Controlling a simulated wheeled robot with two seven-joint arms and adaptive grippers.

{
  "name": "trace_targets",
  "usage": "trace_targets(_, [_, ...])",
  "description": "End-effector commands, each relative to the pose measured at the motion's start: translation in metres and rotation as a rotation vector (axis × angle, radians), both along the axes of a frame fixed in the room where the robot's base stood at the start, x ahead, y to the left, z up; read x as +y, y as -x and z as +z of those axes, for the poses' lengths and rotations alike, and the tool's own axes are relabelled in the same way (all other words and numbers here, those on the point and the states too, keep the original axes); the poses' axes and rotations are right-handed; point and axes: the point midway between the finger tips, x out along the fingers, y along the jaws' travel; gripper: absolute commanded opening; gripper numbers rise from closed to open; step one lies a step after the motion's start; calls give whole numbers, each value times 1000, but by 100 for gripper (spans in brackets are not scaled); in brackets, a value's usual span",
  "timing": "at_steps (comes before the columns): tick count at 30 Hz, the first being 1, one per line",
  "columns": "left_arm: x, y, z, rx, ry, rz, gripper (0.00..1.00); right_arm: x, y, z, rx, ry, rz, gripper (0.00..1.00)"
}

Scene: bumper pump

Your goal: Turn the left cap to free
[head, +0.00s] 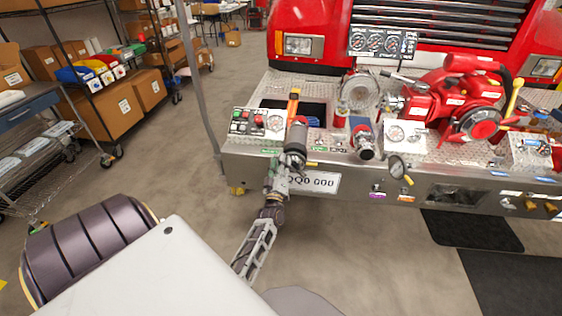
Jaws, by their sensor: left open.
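The left cap (295,158) is on the front end of a dark grey cylindrical outlet that juts out from the shiny bumper (240,160), left of centre. My left gripper (283,176) comes up from below and is open, with its fingers at or just below the cap. Whether they touch it I cannot tell, as the gripper and cap overlap in this view. My right gripper is not in view.
A red pump engine (455,95) sits on the bumper deck. A switch panel (256,123) is to the left. A number plate (318,183) hangs just right of my gripper.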

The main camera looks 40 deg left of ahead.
Motion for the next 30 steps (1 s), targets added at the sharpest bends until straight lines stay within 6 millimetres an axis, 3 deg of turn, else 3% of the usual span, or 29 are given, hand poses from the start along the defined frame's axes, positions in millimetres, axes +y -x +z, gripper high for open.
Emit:
trace_targets(21, [-39,62,-22,4,1,-1,41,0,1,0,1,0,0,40])
trace_targets(30, [-50,80,-28,4,2,-2,41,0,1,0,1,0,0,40])
